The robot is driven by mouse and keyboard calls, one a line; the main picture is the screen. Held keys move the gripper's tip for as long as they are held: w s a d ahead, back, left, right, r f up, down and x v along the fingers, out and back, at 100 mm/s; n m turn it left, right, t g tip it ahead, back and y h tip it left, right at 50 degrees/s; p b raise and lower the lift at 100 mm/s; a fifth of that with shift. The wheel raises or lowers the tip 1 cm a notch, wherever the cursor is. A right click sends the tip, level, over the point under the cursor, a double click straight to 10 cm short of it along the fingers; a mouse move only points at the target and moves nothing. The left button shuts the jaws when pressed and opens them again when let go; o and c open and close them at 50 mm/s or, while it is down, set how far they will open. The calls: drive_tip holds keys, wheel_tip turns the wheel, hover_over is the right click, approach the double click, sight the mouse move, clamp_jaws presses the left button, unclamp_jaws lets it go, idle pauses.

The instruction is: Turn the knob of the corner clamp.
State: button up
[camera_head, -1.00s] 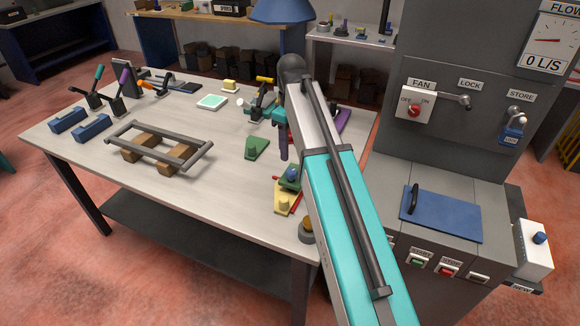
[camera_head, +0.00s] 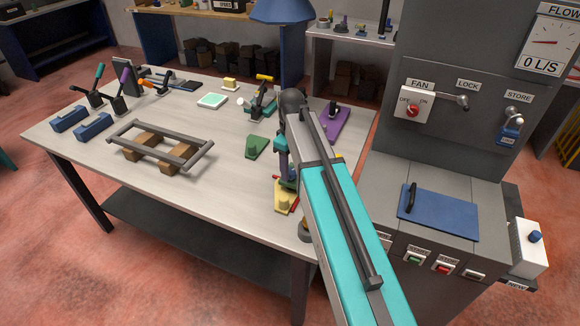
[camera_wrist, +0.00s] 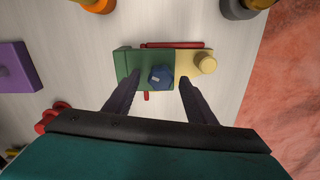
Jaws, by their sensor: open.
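What looks like the corner clamp is a small green block (camera_wrist: 130,66) with a dark blue faceted knob (camera_wrist: 161,77) on it. A yellow block (camera_wrist: 186,68) with a round yellow knob adjoins it, and red bars show along its edges. In the head view the yellow part (camera_head: 285,198) lies near the table's front right edge, and the rest is mostly hidden by my arm. My gripper (camera_wrist: 157,86) is open, pointing down, with its fingers on either side of the blue knob. Whether the fingers touch it I cannot tell.
The workbench (camera_head: 225,195) has clear room left of the clamp. A green piece (camera_head: 257,147) and a purple plate (camera_head: 334,124) lie behind it. A grey frame on wooden blocks (camera_head: 140,148) is at the left. A grey control cabinet (camera_head: 450,90) stands at the right.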

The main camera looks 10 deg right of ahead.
drive_tip(key=shift+f, duration=0.15)
drive_tip(key=c, duration=0.9)
drive_tip(key=shift+a, duration=0.2)
drive_tip(key=shift+c, duration=0.7)
drive_tip(key=shift+d, duration=0.15)
drive_tip(key=shift+m, duration=0.4)
